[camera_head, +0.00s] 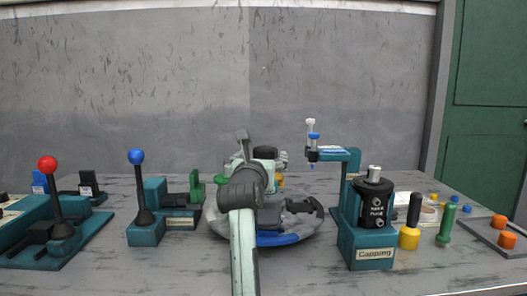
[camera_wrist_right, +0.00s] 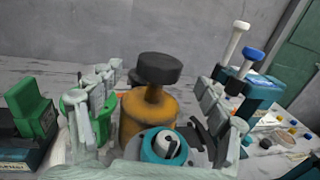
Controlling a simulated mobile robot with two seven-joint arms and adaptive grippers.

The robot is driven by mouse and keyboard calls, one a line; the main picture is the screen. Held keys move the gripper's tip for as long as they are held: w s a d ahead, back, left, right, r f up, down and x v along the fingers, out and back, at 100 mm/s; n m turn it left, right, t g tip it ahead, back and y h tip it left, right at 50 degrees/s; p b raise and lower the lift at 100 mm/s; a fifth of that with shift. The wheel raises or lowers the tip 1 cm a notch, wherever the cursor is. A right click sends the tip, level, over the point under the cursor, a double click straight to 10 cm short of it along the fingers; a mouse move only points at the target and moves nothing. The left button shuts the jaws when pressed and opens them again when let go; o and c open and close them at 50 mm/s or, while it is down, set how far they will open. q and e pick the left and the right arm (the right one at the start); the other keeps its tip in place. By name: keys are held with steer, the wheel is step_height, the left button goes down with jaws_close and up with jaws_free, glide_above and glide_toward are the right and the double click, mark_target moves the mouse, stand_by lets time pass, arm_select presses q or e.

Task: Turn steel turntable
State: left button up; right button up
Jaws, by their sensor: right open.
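The steel turntable (camera_head: 312,229) is a round grey disc on the table at the middle of the head view, with a blue section on its front. My right arm covers much of it. My right gripper (camera_head: 262,162) is above the turntable, its fingers spread. In the right wrist view, the open fingers of the gripper (camera_wrist_right: 155,88) stand on either side of an orange part with a black knob (camera_wrist_right: 158,68). A teal part with a white centre (camera_wrist_right: 163,148) is nearer the camera. Contact between the fingers and these parts cannot be told. My left gripper is not in view.
Left of the turntable stand a blue-knobbed lever (camera_head: 137,157) and a red-knobbed lever (camera_head: 48,164) on teal bases. Right of it is the teal capping station (camera_head: 366,254) with a black cylinder. Yellow (camera_head: 410,238) and green (camera_head: 447,225) handles stand further right. A grey wall closes the back.

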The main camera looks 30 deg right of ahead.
mark_target(264, 154)
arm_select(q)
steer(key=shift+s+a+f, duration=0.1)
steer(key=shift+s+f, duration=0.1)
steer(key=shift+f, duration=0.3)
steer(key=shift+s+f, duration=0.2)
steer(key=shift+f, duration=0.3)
arm_select(e)
steer(key=shift+x, duration=2.15)
steer(key=shift+c, duration=0.5)
steer(key=c, duration=1.6)
